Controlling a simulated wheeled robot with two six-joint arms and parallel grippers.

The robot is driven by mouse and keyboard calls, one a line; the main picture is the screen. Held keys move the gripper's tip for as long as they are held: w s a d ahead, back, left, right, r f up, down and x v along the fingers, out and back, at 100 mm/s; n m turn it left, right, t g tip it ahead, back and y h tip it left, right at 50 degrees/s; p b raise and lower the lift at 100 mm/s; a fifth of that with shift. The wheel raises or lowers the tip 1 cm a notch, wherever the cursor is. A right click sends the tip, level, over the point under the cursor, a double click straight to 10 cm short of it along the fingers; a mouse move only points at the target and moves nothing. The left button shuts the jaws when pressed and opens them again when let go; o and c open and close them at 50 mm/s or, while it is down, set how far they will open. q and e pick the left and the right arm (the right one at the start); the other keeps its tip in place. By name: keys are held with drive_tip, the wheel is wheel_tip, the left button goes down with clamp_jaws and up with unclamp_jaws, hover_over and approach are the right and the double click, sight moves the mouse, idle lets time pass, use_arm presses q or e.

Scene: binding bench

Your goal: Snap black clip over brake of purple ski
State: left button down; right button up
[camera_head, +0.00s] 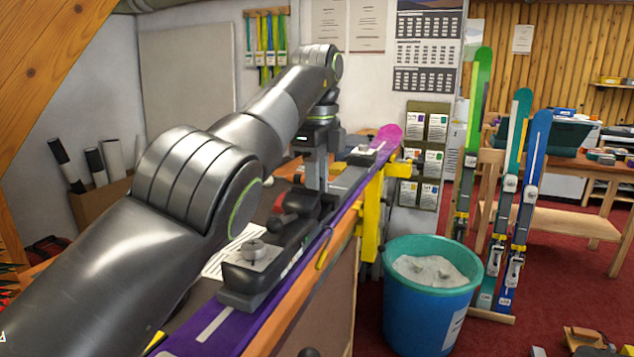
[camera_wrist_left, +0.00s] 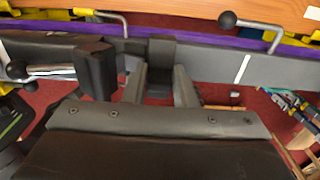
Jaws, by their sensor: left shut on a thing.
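The purple ski (camera_head: 310,252) lies lengthwise on the bench, its pink tip (camera_head: 387,137) at the far end. It also shows as a purple strip in the left wrist view (camera_wrist_left: 205,44). A binding piece (camera_head: 252,268) sits on the near part of the ski. My left gripper (camera_head: 314,185) points down over the middle of the ski, by the dark binding parts. In the left wrist view its fingers (camera_wrist_left: 160,88) are shut on a small dark block that looks like the black clip (camera_wrist_left: 160,62). Whether the clip touches the brake is unclear. My right gripper is out of view.
A yellow vise (camera_head: 371,210) stands at the bench's right edge. A teal bucket (camera_head: 425,310) is on the floor right of the bench. Green and blue skis (camera_head: 527,180) lean on a wooden rack behind it. A lever with a black knob (camera_wrist_left: 228,20) shows in the left wrist view.

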use_arm(q)
drive_tip(key=shift+f, duration=0.25)
drive_tip(key=shift+r, duration=0.1)
drive_tip(key=c, duration=1.1)
unclamp_jaws()
drive_tip(key=shift+c, duration=0.2)
drive_tip(key=shift+o, duration=2.6)
drive_tip(key=shift+w, duration=0.15)
